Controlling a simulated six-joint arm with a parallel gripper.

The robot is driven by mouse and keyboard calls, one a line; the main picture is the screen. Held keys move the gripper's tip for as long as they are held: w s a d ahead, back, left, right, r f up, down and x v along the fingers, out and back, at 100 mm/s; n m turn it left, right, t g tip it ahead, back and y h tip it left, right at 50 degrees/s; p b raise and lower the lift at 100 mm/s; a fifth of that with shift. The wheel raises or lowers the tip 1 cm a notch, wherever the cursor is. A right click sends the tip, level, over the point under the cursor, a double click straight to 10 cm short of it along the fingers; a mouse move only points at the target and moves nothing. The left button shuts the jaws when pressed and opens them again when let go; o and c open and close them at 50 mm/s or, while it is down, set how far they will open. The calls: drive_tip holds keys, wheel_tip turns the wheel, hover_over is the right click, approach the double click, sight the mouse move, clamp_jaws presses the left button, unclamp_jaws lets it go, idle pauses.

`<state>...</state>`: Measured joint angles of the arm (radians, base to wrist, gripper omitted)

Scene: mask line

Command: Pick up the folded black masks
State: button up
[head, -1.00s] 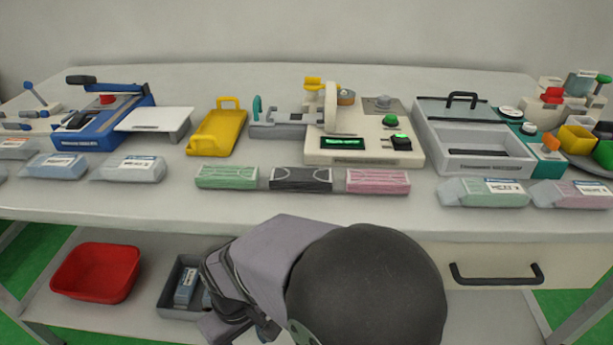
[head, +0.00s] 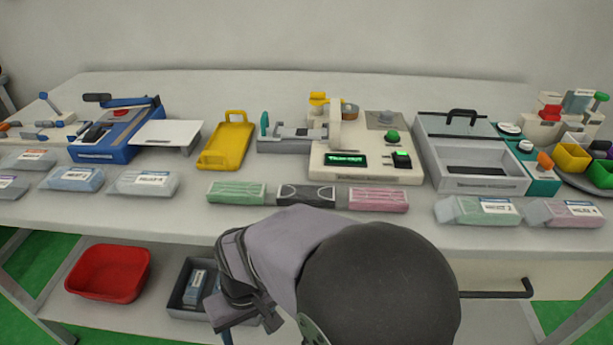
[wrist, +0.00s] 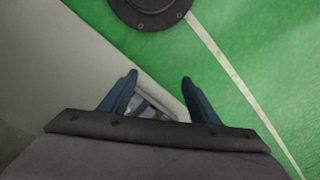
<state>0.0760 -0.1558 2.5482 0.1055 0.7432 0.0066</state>
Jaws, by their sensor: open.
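The folded black masks (head: 305,196) lie as a flat stack at the front of the table, between a green stack (head: 236,193) and a pink stack (head: 379,199). My arm partly covers the lower edge of the black stack in the head view. My gripper (wrist: 158,88) is open and empty in the wrist view, its two blue fingers apart, pointing down toward the floor and the lower shelf. In the head view it hangs low in front of the table, below the masks, with its fingertips not clearly visible.
A cream machine (head: 367,165) stands behind the masks, with a yellow tray (head: 226,144) to its left and a grey lidded box (head: 480,183) to its right. Wrapped packs (head: 145,184) lie at both sides. A red basin (head: 108,272) and dark bin (head: 183,300) sit on the lower shelf.

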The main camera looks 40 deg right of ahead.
wheel_tip(320, 180, up, 15)
drive_tip(key=w+m+y+p, duration=0.2)
drive_tip(key=m+p, duration=0.2)
drive_tip(key=p, duration=0.7)
wheel_tip(320, 180, up, 16)
drive_tip(key=m+t+p, duration=0.3)
drive_tip(key=m+p, duration=1.8)
hover_over(308, 192)
drive_tip(key=s+d, duration=0.2)
drive_tip(key=s, duration=0.1)
drive_tip(key=shift+w+d, duration=0.1)
drive_tip(key=shift+w, duration=0.15)
drive_tip(key=shift+p+x, duration=0.7)
drive_tip(key=shift+x, duration=2.9)
drive_tip(key=shift+f, duration=0.1)
drive_tip(key=shift+f, duration=0.2)
drive_tip(key=c, duration=1.1)
